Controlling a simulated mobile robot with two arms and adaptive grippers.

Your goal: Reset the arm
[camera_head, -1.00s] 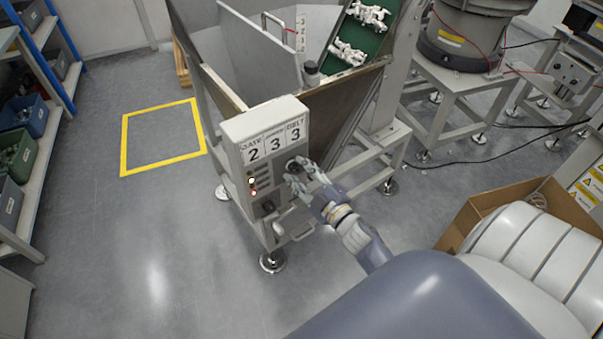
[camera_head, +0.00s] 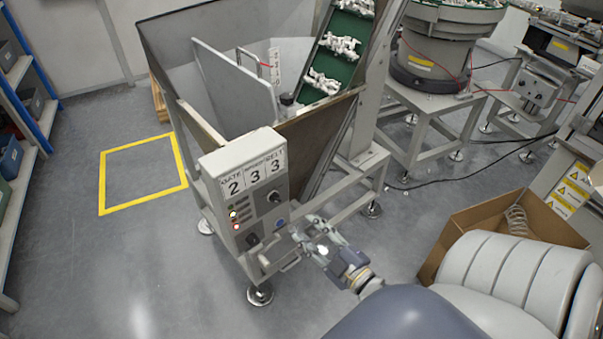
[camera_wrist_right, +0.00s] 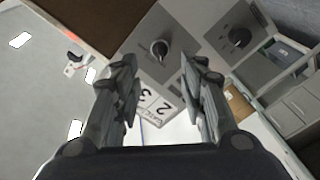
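My right gripper (camera_head: 312,243) is to the right of the control box (camera_head: 232,183), near its lower right edge and apart from its knobs. In the right wrist view the two fingers of this gripper (camera_wrist_right: 160,88) stand apart with nothing between them. The box front carries the digits 2, 3, 3, a black knob (camera_head: 274,197), a lower black knob (camera_head: 252,240), a blue button (camera_head: 280,223) and lit lamps. Both knobs also show in the right wrist view, one near the middle (camera_wrist_right: 160,49) and one at the right (camera_wrist_right: 238,38). My left gripper is not in view.
A hopper (camera_head: 223,95) stands behind the box, with a green conveyor (camera_head: 334,62) carrying white parts. A bowl feeder (camera_head: 440,55) is at the back right. An open cardboard box (camera_head: 480,216) lies at the right. The floor at left, with a yellow square (camera_head: 146,173), is clear.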

